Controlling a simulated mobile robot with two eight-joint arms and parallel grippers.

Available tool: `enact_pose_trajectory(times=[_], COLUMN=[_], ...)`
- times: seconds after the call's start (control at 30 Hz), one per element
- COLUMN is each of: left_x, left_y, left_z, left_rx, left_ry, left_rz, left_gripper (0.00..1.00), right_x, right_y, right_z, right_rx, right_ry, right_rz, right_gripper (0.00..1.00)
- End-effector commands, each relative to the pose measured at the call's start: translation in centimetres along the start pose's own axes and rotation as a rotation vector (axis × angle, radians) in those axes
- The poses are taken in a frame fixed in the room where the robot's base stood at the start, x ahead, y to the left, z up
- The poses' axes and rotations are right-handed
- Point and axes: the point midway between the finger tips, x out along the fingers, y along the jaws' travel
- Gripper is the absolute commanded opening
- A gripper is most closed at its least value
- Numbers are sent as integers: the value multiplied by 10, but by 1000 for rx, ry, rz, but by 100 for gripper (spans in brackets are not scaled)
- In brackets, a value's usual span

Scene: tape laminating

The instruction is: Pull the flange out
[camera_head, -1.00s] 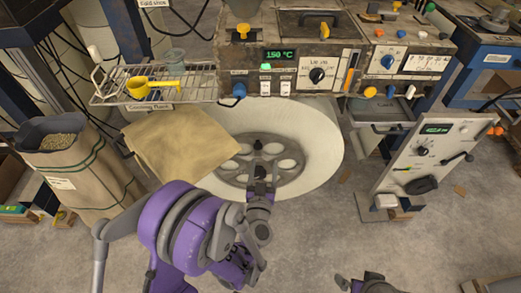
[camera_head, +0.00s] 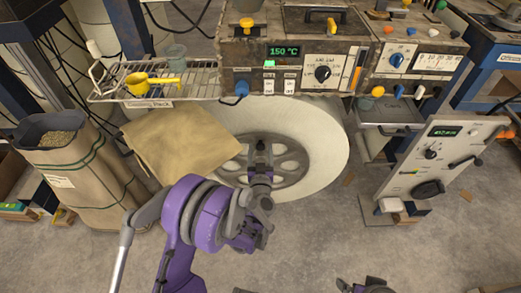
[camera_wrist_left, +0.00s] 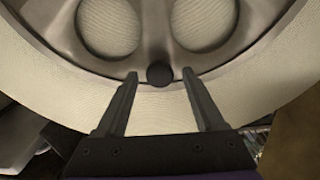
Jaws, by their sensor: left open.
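The flange (camera_head: 288,172) is a round grey metal wheel with several oval holes, set in the face of a large cream roll (camera_head: 327,150). In the left wrist view the flange (camera_wrist_left: 156,40) fills the top, with a round dark knob (camera_wrist_left: 160,74) near its rim. My left gripper (camera_head: 262,150) is in front of the flange and hides part of it. In the wrist view its fingers (camera_wrist_left: 160,78) are open, one on each side of the knob, with gaps showing. Only a dark end of my right gripper (camera_head: 370,285) shows at the bottom edge; its fingers are unclear.
A control panel reading 150 °C (camera_head: 285,50) overhangs the roll. A wire rack with a yellow scoop (camera_head: 140,82) is at left, a tan sheet (camera_head: 180,145) below it. A granule sack (camera_head: 70,170) stands at far left, a tilted panel (camera_head: 437,165) at right.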

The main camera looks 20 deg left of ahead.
Motion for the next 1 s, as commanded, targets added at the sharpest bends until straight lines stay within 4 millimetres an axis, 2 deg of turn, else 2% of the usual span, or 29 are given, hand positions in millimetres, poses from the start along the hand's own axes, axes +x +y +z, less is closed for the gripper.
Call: enact_pose_trajectory(times=[0.3,0.37,0.7,1.0], left_x=[3,3,3,3], left_y=[0,0,0,0], left_z=[0,0,0,0], left_rx=[0,0,0,0], left_ry=[0,0,0,0], left_rz=[0,0,0,0], left_gripper=[70,61,0,0], right_x=[0,0,0,0], right_y=[0,0,0,0], right_z=[0,0,0,0], right_rx=[0,0,0,0], right_ry=[0,0,0,0], right_rz=[0,0,0,0], right_gripper=[100,100,100,100])
